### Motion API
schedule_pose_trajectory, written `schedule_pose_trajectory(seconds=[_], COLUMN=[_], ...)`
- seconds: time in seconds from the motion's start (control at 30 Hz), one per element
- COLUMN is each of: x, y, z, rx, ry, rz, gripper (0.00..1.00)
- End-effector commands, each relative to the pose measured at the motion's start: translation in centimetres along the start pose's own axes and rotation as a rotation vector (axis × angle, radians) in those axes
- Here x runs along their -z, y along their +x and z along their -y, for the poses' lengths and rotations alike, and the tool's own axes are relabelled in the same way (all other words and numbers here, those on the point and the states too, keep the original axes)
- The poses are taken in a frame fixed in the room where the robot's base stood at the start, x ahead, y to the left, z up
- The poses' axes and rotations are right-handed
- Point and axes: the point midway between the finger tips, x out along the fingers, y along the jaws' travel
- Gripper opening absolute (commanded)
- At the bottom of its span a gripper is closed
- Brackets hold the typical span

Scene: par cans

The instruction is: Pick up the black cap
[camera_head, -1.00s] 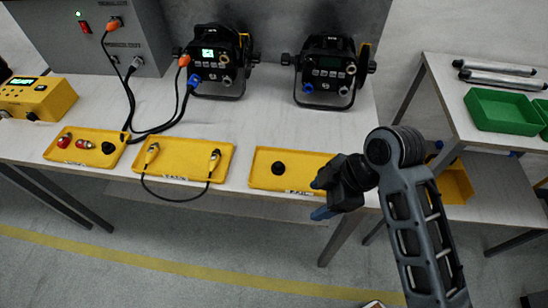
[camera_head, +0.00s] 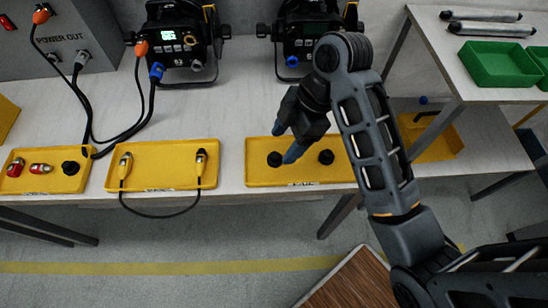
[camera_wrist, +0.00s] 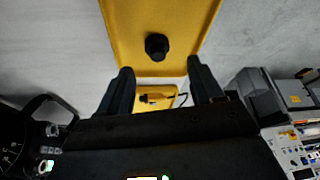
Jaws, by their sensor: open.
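Two black caps sit in the right yellow tray (camera_head: 256,180): a left cap (camera_head: 275,159) and a right cap (camera_head: 326,157). My gripper (camera_head: 288,142) is over this tray, close to the left cap, with its blue-tipped fingers open and empty. In the wrist view one black cap (camera_wrist: 157,46) stands on the yellow tray floor (camera_wrist: 130,20), ahead of the gap between my two open fingers (camera_wrist: 160,68); it appears to be the left one. Another black cap (camera_head: 70,167) sits in the left yellow tray (camera_head: 50,185).
The middle yellow tray (camera_head: 165,152) holds a cable with yellow connectors. The left tray also holds red-and-silver connectors (camera_head: 40,169). Two black par cans (camera_head: 183,45) (camera_head: 300,35) stand behind, with cables on the left one. Green bins (camera_head: 500,66) are on the right table.

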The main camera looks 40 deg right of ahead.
Motion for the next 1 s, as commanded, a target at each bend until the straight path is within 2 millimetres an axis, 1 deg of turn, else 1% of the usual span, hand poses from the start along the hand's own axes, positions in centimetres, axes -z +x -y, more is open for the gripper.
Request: schedule_pose_trajectory(seconds=[0.17,0.27,0.4,0.5,0.73,1.0], x=[-0.1,-0.1,0.0,0.0,0.0,0.0], y=[1.1,2.1,4.1,5.0,5.1,5.1], z=[-0.1,-0.2,-0.2,-0.3,-0.3,-0.3], rx=[-0.001,0.0,0.005,0.002,-0.001,-0.001], ry=[-0.001,0.0,0.001,0.0,0.0,0.0], rz=[0.0,0.0,0.0,0.001,0.001,0.0], gripper=[0.66,0.66,0.66,0.66,0.66,0.4])
